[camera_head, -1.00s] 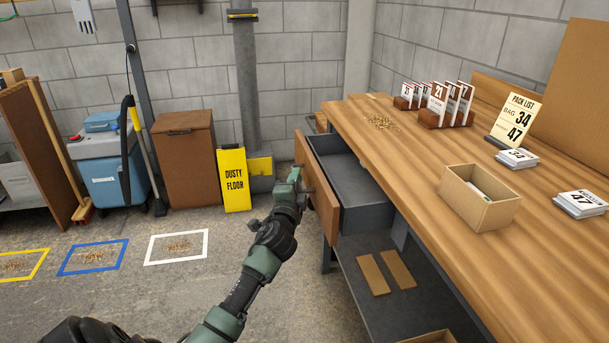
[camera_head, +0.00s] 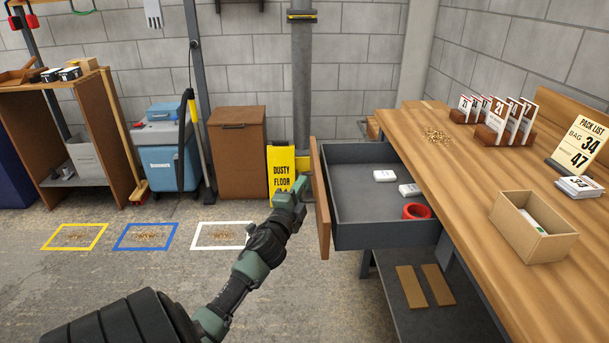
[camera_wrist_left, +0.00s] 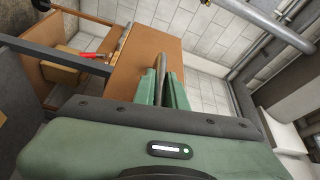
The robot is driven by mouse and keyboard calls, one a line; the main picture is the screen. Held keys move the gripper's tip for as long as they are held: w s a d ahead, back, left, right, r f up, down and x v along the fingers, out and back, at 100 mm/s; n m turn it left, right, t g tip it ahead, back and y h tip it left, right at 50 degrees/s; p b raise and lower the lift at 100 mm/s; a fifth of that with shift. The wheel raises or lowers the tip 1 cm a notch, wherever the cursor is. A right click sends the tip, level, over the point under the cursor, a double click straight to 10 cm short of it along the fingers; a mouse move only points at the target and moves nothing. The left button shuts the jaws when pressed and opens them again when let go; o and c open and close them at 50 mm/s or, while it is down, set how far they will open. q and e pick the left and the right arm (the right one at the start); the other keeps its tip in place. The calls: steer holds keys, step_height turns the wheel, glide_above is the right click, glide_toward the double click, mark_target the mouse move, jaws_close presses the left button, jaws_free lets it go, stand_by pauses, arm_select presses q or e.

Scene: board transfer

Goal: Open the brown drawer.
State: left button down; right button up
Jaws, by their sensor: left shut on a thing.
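The brown drawer (camera_head: 321,199) is pulled out from under the wooden workbench, its brown front facing left. Its grey inside (camera_head: 365,178) shows two small white boxes (camera_head: 385,176) and a red roll (camera_head: 416,211). My left gripper (camera_head: 302,190) is at the outer side of the drawer front, shut on its handle. In the left wrist view the green fingers (camera_wrist_left: 163,90) close around the grey bar handle (camera_wrist_left: 180,66), with the brown front (camera_wrist_left: 138,62) beyond. My right gripper is not in view.
The workbench (camera_head: 465,185) holds an open cardboard box (camera_head: 530,228), number cards and a pack list sign (camera_head: 580,148). A lower shelf (camera_head: 400,310) carries two brown slats. A yellow sign (camera_head: 281,172) stands behind the drawer. The floor to the left is mostly clear.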

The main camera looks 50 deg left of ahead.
arm_select(q)
steer(key=shift+a+r, duration=0.2)
steer(key=shift+r, duration=0.05)
steer(key=c, duration=1.5)
jaws_free()
steer(key=shift+o, duration=0.2)
steer(key=shift+f, duration=0.2)
steer(key=shift+s+d+f, duration=0.15)
steer(key=shift+s+d, duration=0.2)
steer(key=shift+s, duration=0.05)
steer(key=v, duration=0.6)
steer(key=shift+s, duration=0.35)
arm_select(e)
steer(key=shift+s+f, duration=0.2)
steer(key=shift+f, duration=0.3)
arm_select(q)
steer(key=shift+d, duration=0.15)
